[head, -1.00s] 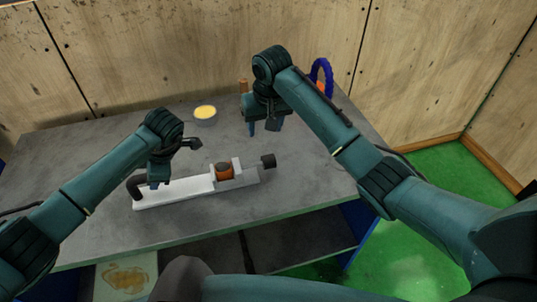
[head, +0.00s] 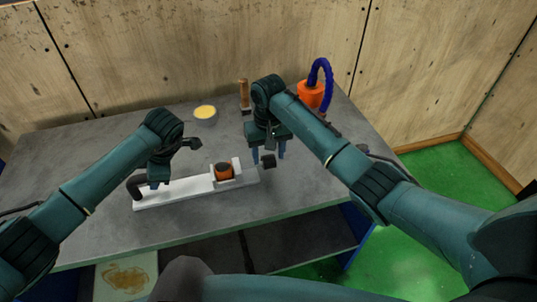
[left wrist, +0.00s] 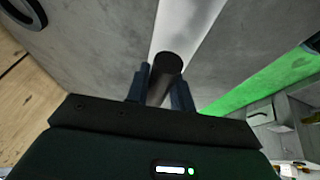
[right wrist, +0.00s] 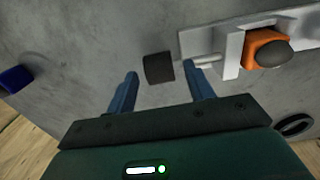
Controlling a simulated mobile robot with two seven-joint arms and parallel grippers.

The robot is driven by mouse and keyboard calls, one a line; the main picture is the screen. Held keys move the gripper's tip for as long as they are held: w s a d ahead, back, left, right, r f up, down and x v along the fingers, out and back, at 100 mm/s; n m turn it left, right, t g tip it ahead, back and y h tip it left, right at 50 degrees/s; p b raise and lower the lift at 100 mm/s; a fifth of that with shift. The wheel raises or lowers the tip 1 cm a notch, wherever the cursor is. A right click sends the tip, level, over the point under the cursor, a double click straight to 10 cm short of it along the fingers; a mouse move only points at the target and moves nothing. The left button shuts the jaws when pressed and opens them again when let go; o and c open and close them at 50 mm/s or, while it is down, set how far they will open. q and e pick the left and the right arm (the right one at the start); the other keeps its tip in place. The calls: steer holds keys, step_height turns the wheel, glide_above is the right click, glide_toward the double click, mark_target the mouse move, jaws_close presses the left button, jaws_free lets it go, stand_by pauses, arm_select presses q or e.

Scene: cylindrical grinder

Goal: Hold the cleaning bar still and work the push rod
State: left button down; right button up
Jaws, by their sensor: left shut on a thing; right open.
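The cleaning bar (head: 177,194) is a long white bar lying on the grey table, with a dark curved handle (head: 134,189) at its left end. My left gripper (head: 154,184) is shut on this handle; the left wrist view shows the dark handle (left wrist: 166,72) between its fingers. The push rod has a thin pale shaft (right wrist: 208,62) and a black knob (right wrist: 158,68) at the bar's right end. My right gripper (right wrist: 164,80) is open, its fingers on either side of the knob in the picture; contact cannot be told. An orange block with a dark dome (head: 224,171) sits in the bar's white bracket.
A grey bowl with yellow contents (head: 205,115) and a wooden-handled brush (head: 244,95) stand at the back. An orange container with a blue hose (head: 312,95) is at the back right. The table right of the knob is clear.

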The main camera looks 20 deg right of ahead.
steer(key=shift+f, duration=0.5)
jaws_close()
stand_by(0.3)
